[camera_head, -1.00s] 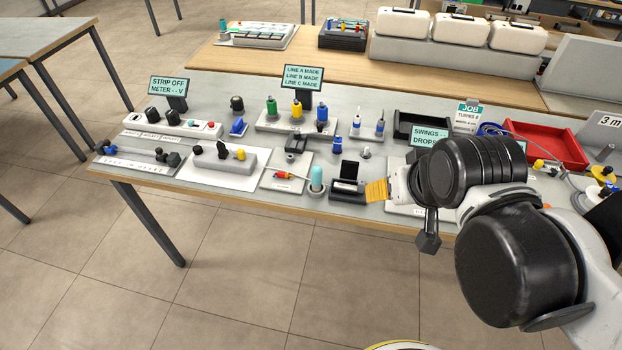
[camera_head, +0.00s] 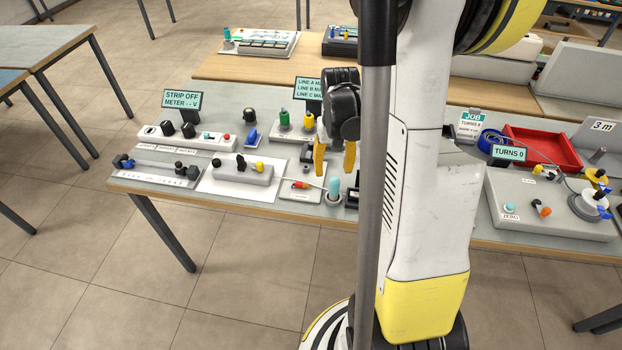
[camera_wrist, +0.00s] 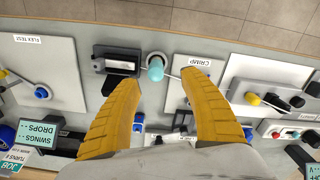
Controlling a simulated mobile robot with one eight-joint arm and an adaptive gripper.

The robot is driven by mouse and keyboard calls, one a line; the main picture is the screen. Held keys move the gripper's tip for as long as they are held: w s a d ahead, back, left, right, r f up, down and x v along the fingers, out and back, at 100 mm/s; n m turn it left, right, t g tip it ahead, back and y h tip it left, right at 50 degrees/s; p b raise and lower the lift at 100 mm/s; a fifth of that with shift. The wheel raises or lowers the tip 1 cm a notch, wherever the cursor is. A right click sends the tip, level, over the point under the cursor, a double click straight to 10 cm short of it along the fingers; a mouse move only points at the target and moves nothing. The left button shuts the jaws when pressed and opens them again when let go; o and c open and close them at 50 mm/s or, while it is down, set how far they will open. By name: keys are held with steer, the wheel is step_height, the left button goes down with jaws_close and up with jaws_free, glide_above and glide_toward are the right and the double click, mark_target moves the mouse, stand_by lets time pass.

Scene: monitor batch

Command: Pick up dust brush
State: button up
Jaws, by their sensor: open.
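No bristles show clearly in any view. A teal rounded cylinder (camera_head: 334,190), which looks like the brush handle, stands upright in a round grey holder (camera_head: 333,200) near the table's front edge. In the wrist view the teal handle (camera_wrist: 156,68) shows end-on, its holder ring behind it. My gripper (camera_head: 335,160) has two yellow fingers, apart and pointing down, above and behind the handle in the head view. In the wrist view my gripper (camera_wrist: 158,77) is open, with the handle between and just beyond the fingertips. I see no contact.
A black-topped block (camera_wrist: 117,61) stands close beside the holder. A crimp plate (camera_wrist: 196,85) with a thin rod lies on the other side. A grey knob block (camera_head: 241,172) is farther left. My arm hides the table's middle. A red tray (camera_head: 540,148) is at right.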

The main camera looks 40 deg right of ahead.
mark_target(334, 187)
step_height(334, 187, down, 4)
steer(key=shift+s+d+f+b, duration=0.15)
steer(key=shift+f+b, duration=0.1)
steer(key=shift+b, duration=0.4)
steer(key=f, duration=0.1)
steer(key=f+b, duration=0.1)
steer(key=f, duration=0.1)
steer(key=f+b, duration=0.1)
steer(key=f, duration=0.1)
steer(key=shift+d, duration=0.4)
jaws_close()
